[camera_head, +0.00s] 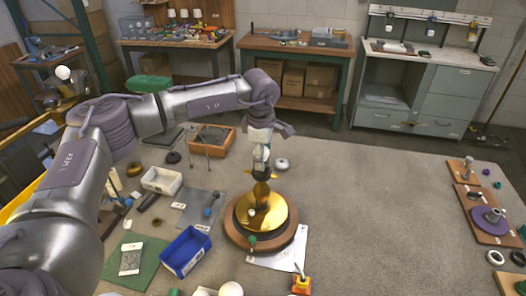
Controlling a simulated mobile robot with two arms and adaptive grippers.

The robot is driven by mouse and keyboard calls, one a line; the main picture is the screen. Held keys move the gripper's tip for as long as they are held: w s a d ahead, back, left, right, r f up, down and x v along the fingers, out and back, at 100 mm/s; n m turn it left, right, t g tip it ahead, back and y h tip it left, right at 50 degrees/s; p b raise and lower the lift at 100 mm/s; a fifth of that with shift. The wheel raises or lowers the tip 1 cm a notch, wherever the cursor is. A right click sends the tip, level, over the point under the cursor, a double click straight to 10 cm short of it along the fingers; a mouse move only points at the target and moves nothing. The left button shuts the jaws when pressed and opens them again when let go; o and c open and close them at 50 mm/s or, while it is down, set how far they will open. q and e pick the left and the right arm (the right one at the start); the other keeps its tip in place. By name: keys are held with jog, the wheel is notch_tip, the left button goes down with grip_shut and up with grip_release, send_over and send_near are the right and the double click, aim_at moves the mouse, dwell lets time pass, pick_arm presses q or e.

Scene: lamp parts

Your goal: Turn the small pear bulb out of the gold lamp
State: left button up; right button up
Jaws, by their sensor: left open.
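The gold lamp (262,212) stands upright on a round wooden base near the middle of the table, with a broad gold foot and a short gold stem. My left gripper (261,170) points down directly over the top of the stem, and its jaws are open. The gripper is small here and covers the lamp's top. I cannot make out the small pear bulb there, nor tell whether the fingers touch anything. My right gripper is out of view.
A blue bin (186,251), a white bin (162,181) and a brown tray (211,141) stand left of the lamp. A white globe (231,289) lies at the front edge. Wooden boards with parts (488,221) lie far right. The table between lamp and boards is clear.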

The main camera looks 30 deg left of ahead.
pick_arm(q)
jog(key=c, duration=1.1)
jog(key=shift+n, duration=0.9)
jog(key=n+b, duration=0.1)
jog(key=n, duration=0.2)
jog(key=shift+w+y, duration=0.1)
jog(key=shift+y, duration=0.3)
jog(key=shift+r+n+g, duration=0.1)
jog(key=shift+n+g, duration=0.2)
jog(key=shift+n, duration=0.7)
jog(key=n, duration=0.3)
jog(key=shift+w+a+n, duration=0.1)
jog(key=shift+n, duration=0.3)
jog(key=n+g, duration=0.1)
jog(key=n, duration=0.2)
jog(key=shift+a+y, duration=0.1)
jog(key=shift+y, duration=0.2)
